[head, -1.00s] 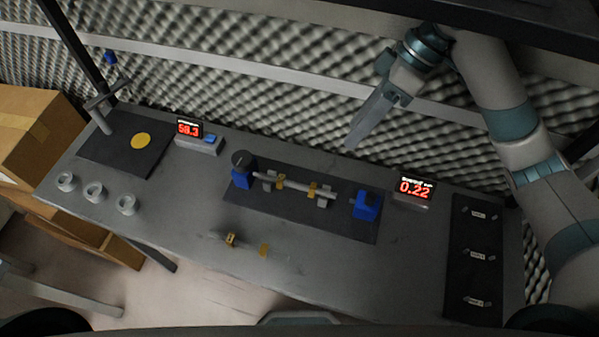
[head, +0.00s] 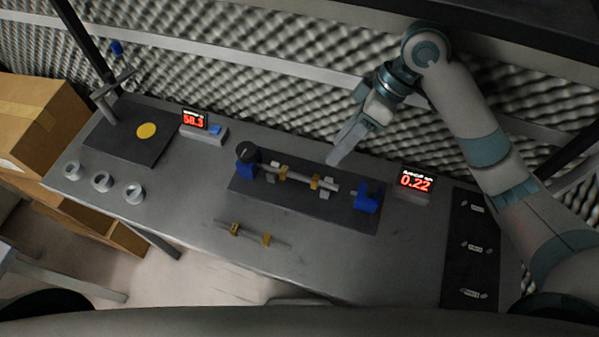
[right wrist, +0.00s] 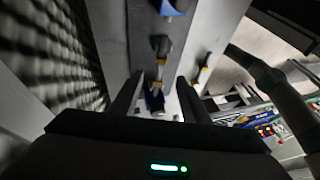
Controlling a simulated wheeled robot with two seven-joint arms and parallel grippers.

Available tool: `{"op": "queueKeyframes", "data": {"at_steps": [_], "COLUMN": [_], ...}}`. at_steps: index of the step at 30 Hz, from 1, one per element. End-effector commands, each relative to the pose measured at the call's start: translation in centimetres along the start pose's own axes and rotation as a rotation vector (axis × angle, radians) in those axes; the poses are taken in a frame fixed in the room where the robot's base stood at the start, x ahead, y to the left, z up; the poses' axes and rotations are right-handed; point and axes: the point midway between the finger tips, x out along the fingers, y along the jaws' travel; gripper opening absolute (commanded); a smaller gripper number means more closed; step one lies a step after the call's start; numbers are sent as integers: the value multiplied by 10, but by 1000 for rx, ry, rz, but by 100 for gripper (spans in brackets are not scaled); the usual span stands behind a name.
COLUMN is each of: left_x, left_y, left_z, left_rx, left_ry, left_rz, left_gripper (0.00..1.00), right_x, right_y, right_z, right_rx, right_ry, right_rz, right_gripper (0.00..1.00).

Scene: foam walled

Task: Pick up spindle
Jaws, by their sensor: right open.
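A grey spindle-like shaft (head: 299,178) with yellow collars rests across a fixture on a dark mat (head: 300,211), between two blue blocks. A similar shaft (head: 250,234) with yellow collars lies on the bare table in front of the mat. I cannot tell by look which one is the spindle. My right gripper (head: 335,158) is open and above the table, near the back edge of the mat, apart from both shafts. In the right wrist view its two dark fingers (right wrist: 157,95) are spread, with blurred fixture parts beyond them. My left gripper is not in view.
A display reading 0.22 (head: 415,182) stands right of the mat, and another display (head: 195,119) at the back left. A dark strip (head: 470,245) with small parts lies at the right. The foam wall (head: 280,80) is close behind the table.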

Motion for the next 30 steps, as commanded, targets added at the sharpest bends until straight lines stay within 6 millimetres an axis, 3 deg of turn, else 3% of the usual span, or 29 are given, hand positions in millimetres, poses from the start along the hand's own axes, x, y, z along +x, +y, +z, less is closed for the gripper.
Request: {"op": "queueKeyframes", "data": {"at_steps": [9, 23, 30], "left_x": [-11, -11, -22], "left_y": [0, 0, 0], "left_z": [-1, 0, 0], "left_rx": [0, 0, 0], "left_ry": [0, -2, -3], "left_rz": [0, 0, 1], "left_gripper": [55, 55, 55], "right_x": [44, 50, 66], "right_y": [-1, 0, -3], "right_z": [0, 0, 2], "right_rx": [0, -1, 2], "right_ry": [0, 0, -1], "right_rz": [-2, 0, -4], "right_gripper": [42, 42, 42]}}
